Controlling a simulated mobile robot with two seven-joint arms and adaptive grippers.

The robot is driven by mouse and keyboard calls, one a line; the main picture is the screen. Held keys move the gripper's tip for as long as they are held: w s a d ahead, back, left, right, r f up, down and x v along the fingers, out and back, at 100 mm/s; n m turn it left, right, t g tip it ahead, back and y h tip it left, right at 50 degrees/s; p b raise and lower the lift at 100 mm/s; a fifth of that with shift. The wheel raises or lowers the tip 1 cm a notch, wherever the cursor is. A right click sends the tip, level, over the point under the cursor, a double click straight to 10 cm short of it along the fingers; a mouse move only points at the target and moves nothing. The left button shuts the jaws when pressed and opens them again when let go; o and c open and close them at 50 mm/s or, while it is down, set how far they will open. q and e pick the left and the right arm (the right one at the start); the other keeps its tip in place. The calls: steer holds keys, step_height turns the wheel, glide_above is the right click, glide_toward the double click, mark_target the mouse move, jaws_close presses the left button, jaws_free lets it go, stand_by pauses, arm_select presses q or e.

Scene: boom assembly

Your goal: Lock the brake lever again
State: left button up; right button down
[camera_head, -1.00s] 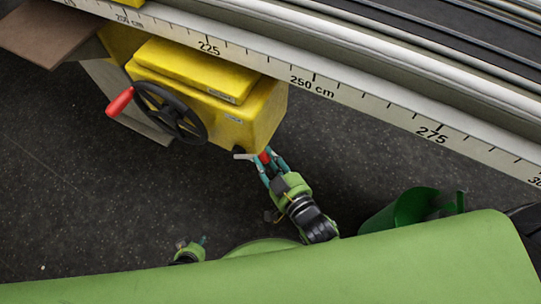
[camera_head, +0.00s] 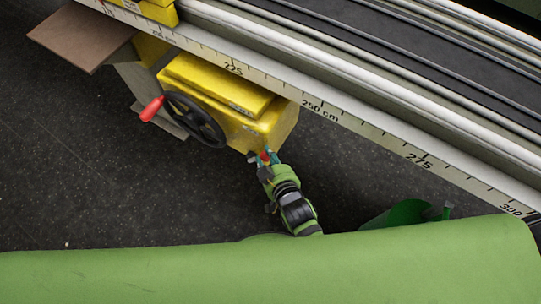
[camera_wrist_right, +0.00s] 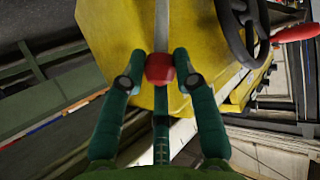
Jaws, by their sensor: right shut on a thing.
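The brake lever shows in the right wrist view as a thin grey rod (camera_wrist_right: 162,28) with a red knob (camera_wrist_right: 159,68) at its end, in front of the yellow housing (camera_wrist_right: 112,30). My right gripper (camera_wrist_right: 160,77) is shut on the red knob, with a finger on either side of it. In the head view, my right gripper (camera_head: 266,157) is at the lower front corner of the yellow housing (camera_head: 225,105). There the red knob (camera_head: 265,156) shows only as a small patch between the fingers. My left gripper is not in view.
A black handwheel (camera_head: 195,119) with a red handle (camera_head: 151,109) is on the housing's front, left of my right gripper. A long rail with a centimetre scale (camera_head: 365,133) runs behind the housing. Dark open floor (camera_head: 110,200) lies at the lower left.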

steer(key=shift+w+a+r, duration=0.1)
steer(key=shift+w+r, duration=0.1)
steer(key=shift+r, duration=0.05)
stand_by(0.3)
steer(key=c, duration=0.9)
jaws_free()
steer(key=shift+c, duration=0.2)
steer(key=shift+s, duration=0.1)
steer(key=v, duration=0.8)
steer(key=shift+a, duration=0.1)
